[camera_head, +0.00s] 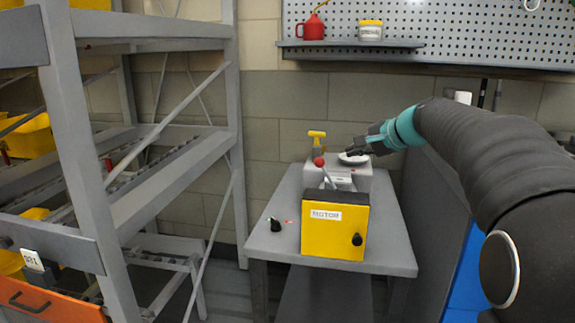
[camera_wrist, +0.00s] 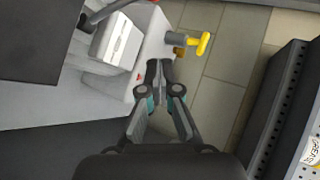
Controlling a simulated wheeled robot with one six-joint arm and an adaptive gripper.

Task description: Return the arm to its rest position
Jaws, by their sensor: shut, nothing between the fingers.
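My arm (camera_head: 465,145) reaches in from the right of the head view, with a teal wrist joint. My gripper (camera_head: 352,151) is at the arm's end, by the top right of the grey machine box (camera_head: 378,182). In the wrist view my gripper (camera_wrist: 159,66) has its fingertips together, with nothing between them. The fingertips look close to the box's edge; I cannot tell whether they touch it.
The box has a yellow MOTOR panel (camera_head: 335,230), a red-knobbed lever (camera_head: 319,162) and a yellow T-handle (camera_head: 317,134). It stands on a grey table (camera_head: 390,256). A shelf rack (camera_head: 75,150) is at left. A pegboard shelf (camera_head: 350,43) hangs above.

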